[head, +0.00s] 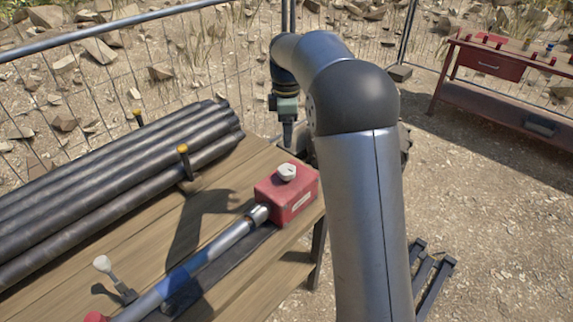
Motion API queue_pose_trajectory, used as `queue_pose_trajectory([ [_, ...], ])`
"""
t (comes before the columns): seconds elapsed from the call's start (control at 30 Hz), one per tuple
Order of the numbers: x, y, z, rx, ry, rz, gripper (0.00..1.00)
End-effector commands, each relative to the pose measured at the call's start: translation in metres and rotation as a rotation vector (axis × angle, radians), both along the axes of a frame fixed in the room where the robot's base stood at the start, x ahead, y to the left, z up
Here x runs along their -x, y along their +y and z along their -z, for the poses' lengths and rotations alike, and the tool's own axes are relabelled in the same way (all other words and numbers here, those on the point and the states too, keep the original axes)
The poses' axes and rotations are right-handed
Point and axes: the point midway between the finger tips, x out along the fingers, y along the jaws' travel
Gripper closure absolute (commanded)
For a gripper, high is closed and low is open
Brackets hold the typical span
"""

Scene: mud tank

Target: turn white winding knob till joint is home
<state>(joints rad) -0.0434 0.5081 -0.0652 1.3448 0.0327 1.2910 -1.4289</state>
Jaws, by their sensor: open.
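The white winding knob (286,172) sits on top of a red box (290,195) at the near right end of the wooden table. A grey metal joint (225,242) with a blue band runs from the box's left side down to the lower left, and a collar meets the box there. My gripper (288,144) hangs pointing down beyond the red box, above and behind the knob in the picture and apart from it. It is open, seen nearly edge-on, with nothing visible in it. My arm hides part of the area right of the box.
Dark pipes (120,185) lie stacked on the table's left, held by yellow-topped posts (184,160). A pale-knobbed lever (103,264) stands by the joint. A red workbench (490,66) stands far right. Wire fencing runs behind. Dark metal stands (430,272) lie on the ground.

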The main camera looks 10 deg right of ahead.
Motion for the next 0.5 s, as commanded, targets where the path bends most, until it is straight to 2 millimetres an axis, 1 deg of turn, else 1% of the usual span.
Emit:
queue_pose_trajectory([
  [0.03, 0.001, 0.000, 0.011, 0.000, 0.005, 0.000, 0.29],
  [0.3, 0.001, 0.000, 0.071, 0.000, 0.005, 0.002, 0.29],
  [0.5, 0.001, 0.000, 0.109, 0.000, 0.003, 0.003, 0.29],
])
